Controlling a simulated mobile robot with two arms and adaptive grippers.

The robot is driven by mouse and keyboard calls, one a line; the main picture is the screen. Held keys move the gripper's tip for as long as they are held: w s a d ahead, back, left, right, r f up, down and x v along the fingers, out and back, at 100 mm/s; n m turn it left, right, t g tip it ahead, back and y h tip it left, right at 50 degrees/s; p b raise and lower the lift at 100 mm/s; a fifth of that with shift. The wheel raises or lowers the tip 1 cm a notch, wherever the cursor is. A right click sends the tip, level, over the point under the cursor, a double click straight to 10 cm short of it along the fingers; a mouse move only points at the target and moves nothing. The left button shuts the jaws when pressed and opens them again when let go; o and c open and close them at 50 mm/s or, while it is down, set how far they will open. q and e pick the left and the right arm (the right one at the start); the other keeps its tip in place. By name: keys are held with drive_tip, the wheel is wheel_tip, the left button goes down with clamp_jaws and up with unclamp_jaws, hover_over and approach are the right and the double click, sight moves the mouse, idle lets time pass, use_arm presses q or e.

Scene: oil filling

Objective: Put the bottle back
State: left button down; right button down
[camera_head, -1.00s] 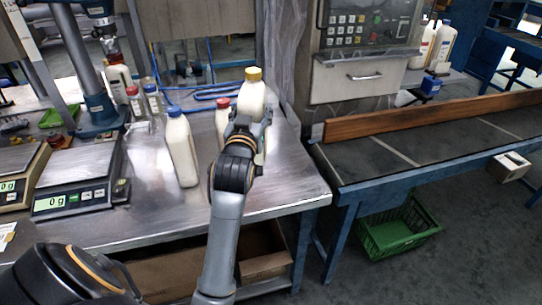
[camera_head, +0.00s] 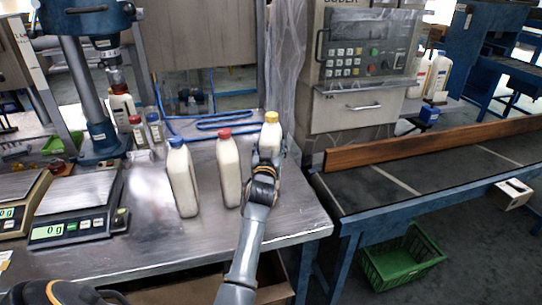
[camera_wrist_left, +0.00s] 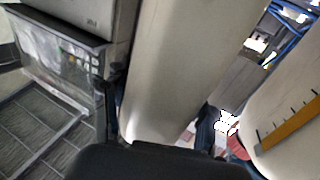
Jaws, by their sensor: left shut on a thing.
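My left gripper (camera_head: 268,166) is shut on a white bottle with a yellow cap (camera_head: 271,133) and holds it upright. The bottle is at the right end of the metal table (camera_head: 225,232). The gripper and arm hide its lower part, so I cannot tell whether it touches the table. To its left stand a white bottle with a red cap (camera_head: 229,168) and one with a blue cap (camera_head: 181,180), slightly apart. In the left wrist view the held bottle (camera_wrist_left: 185,65) fills the middle, with another bottle (camera_wrist_left: 290,120) to the right. My right gripper is not in view.
Two scales (camera_head: 78,203) stand on the left of the table, with small bottles (camera_head: 137,130) behind. A conveyor (camera_head: 400,180) with a wooden rail runs to the right. A green crate (camera_head: 400,262) lies on the floor. A machine panel (camera_head: 365,50) stands behind.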

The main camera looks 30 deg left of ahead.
use_arm(q)
wheel_tip(320, 180, down, 3)
drive_tip(key=shift+w+r, duration=0.1)
drive_tip(key=shift+w, duration=0.05)
drive_tip(key=c, duration=0.8)
unclamp_jaws()
drive_tip(key=shift+f, duration=0.4)
drive_tip(key=shift+c, duration=0.2)
drive_tip(key=o, duration=0.4)
drive_tip(key=shift+r, duration=0.1)
drive_tip(key=shift+r, duration=0.1)
